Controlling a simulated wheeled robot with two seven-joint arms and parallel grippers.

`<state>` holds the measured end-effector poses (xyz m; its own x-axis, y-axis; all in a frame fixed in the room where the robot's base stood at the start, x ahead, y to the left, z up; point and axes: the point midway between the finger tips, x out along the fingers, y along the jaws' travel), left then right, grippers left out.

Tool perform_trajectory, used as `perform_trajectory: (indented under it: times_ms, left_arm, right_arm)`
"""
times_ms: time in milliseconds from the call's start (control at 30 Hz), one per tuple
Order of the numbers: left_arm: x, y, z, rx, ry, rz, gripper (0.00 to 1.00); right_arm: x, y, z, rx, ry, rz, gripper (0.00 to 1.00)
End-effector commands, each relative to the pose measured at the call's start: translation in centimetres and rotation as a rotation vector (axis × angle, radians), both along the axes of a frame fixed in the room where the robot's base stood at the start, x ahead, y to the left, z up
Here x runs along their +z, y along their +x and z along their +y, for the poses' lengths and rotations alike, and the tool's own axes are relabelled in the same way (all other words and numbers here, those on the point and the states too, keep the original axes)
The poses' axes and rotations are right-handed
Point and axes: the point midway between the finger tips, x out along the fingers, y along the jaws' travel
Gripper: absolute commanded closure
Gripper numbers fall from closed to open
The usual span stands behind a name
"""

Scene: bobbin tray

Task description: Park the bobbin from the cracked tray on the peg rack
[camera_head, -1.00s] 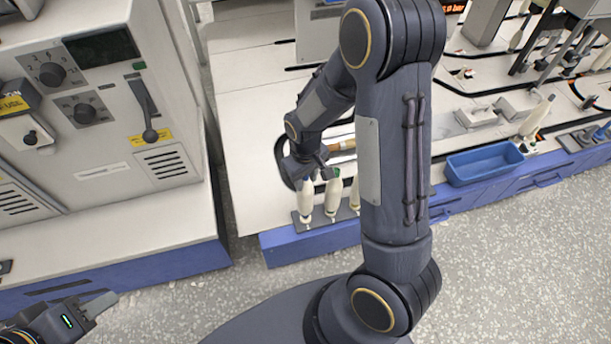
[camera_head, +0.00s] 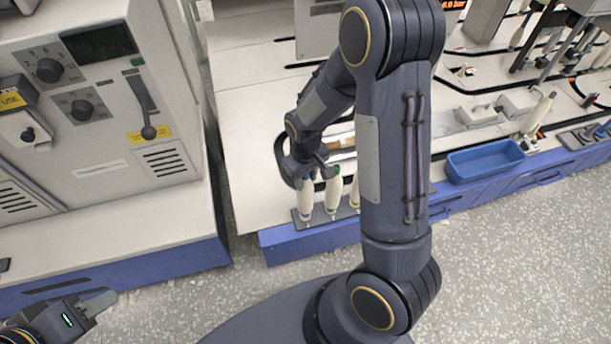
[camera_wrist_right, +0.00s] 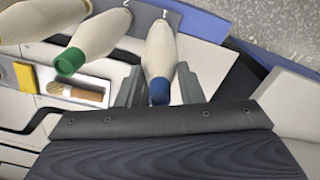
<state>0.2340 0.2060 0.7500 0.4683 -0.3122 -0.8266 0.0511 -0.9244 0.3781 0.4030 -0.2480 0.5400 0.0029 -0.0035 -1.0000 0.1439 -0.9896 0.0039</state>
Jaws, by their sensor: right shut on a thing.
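My right gripper (camera_wrist_right: 160,88) is shut on a cream bobbin with a blue tip (camera_wrist_right: 161,55); one finger lies on each side of its tip end. In the head view my right gripper (camera_head: 308,178) is over the leftmost bobbin (camera_head: 305,205), which stands upright at the dark peg rack (camera_head: 318,224). Whether its foot is fully seated on a peg is unclear. A green-tipped bobbin (camera_wrist_right: 90,42) stands beside it, with another bobbin (camera_wrist_right: 40,20) further along. My left gripper (camera_head: 105,302) is at the lower left, away from the rack; its jaw opening is unclear. I cannot identify a cracked tray.
A pale tray with a brown wooden piece (camera_wrist_right: 78,92) lies behind the rack. A blue bin (camera_head: 485,162) is at the right on the white bench (camera_head: 240,130). A grey control cabinet (camera_head: 100,140) stands at the left. My right arm hides part of the bench.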

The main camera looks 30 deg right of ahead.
Motion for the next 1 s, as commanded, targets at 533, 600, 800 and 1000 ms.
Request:
perform_trajectory:
  times_ms: [533,600,800,1000]
  left_arm:
    - [0.07,0.0,0.0,0.0,0.0,0.0,0.64]
    - [0.05,0.0,0.0,0.0,0.0,0.0,0.64]
    - [-0.21,0.0,0.0,0.0,0.0,0.0,0.64]
    - [-0.55,0.0,0.0,0.0,0.0,0.0,0.64]
  right_arm:
    - [-0.01,-0.1,-0.03,0.0,0.0,0.001,1.0]
    - [-0.04,-0.1,-0.02,0.0,0.0,0.001,1.0]
    - [-0.35,-0.1,-0.04,0.0,0.0,0.001,1.0]
    - [-0.76,-0.09,-0.04,0.0,0.0,0.001,1.0]
